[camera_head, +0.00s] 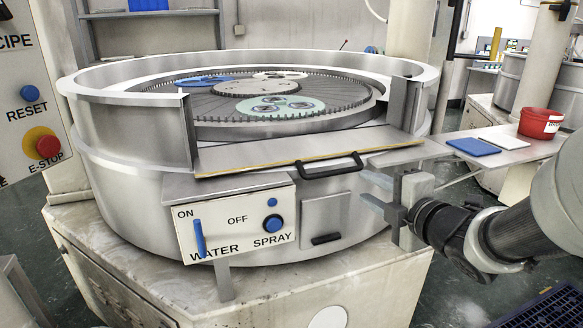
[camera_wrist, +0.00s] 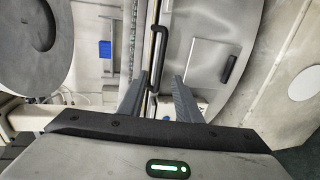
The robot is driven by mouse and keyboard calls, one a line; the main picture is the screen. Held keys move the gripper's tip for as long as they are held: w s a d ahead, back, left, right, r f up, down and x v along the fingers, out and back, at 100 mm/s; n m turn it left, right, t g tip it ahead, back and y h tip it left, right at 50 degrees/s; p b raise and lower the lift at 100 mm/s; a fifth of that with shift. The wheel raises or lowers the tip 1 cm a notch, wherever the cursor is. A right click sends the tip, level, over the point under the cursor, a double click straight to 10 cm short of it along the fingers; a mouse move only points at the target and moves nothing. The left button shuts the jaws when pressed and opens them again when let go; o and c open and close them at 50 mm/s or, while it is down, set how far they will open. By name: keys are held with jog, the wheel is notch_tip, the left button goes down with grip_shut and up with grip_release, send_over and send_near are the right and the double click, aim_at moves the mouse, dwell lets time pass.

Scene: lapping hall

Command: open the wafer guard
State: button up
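The wafer guard (camera_head: 270,157) is a flat metal panel with a yellowish front edge. It lies folded down, nearly flat, across the gap in the front rim of the round lapping machine. Its black bar handle (camera_head: 330,166) is on the front edge; the handle also shows in the wrist view (camera_wrist: 153,55). My gripper (camera_head: 368,188) is to the right of the handle and slightly lower, fingers pointing left. In the wrist view my gripper (camera_wrist: 160,80) is open, with the handle's near end around the space between the fingertips. Contact cannot be told.
A control panel (camera_head: 238,222) with blue water and spray controls is below the guard. A small door (camera_head: 326,217) with a black handle is beside it. A side shelf (camera_head: 475,163) holds a blue pad (camera_head: 473,147), a white pad (camera_head: 504,141) and a red tub (camera_head: 540,123).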

aim_at(338, 173)
jog(key=b+x, duration=0.1)
jog(key=x, duration=1.1)
jog(key=shift+w+a+f+b, duration=0.15)
jog(key=shift+w+b, duration=0.15)
grip_shut()
